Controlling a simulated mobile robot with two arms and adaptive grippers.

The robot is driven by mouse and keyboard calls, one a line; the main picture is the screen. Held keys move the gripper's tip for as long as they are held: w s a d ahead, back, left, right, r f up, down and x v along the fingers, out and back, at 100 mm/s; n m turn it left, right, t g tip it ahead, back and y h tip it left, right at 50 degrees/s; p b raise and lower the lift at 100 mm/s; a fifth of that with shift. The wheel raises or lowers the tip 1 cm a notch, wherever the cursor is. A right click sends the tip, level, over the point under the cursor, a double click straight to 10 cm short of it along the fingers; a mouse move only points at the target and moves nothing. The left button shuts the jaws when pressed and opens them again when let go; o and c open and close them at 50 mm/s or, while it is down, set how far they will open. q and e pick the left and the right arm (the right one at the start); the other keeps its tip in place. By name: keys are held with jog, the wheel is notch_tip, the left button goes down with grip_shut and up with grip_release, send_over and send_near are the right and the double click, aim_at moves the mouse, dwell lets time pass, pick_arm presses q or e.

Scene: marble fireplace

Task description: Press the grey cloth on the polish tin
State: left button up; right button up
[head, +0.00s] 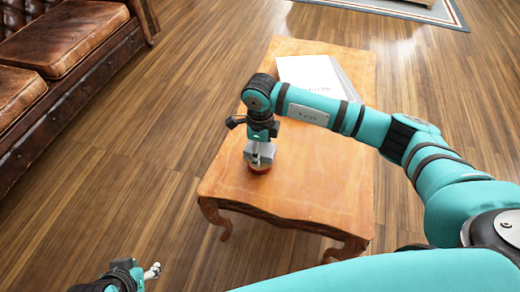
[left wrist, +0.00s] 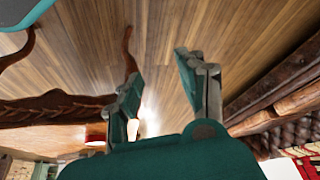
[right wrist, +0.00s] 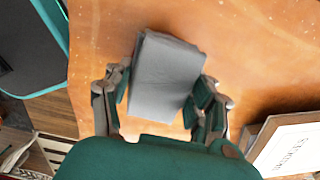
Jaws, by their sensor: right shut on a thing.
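The grey cloth (head: 259,153) is a folded block in my right gripper (head: 261,140), above the left part of the wooden table. In the right wrist view the cloth (right wrist: 165,75) sits between the two fingers. The polish tin (head: 259,169), a low reddish round, shows just under the cloth in the head view. The cloth looks to be on or very close to its top; I cannot tell which. The tin is hidden behind the cloth in the right wrist view. My left gripper (left wrist: 157,68) is open and empty, low in front of the table at left.
The wooden table (head: 310,195) has bare room in front and to the right of the tin. A white-covered book (head: 312,78) lies at its back. A brown leather sofa (head: 65,45) stands at the left, with open wood floor between. A rug edge (head: 400,10) is at the back.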

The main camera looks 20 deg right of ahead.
jog(key=shift+r, duration=0.35)
notch_tip(320, 180, up, 2)
jog(key=shift+r+p, duration=0.2)
jog(key=shift+p, duration=0.85)
jog(key=shift+r, duration=0.15)
pick_arm(q)
jog(key=shift+s+a+f+g+p, duration=0.15)
jog(key=shift+s+f+g+p, duration=0.25)
jog(key=shift+f, duration=0.2)
jog(key=shift+s+a+f+g+p, duration=0.15)
jog(key=shift+s+f+g+p, duration=0.2)
jog(key=shift+f, duration=0.2)
pick_arm(e)
jog(key=shift+r, duration=0.9)
jog(key=shift+r, duration=0.1)
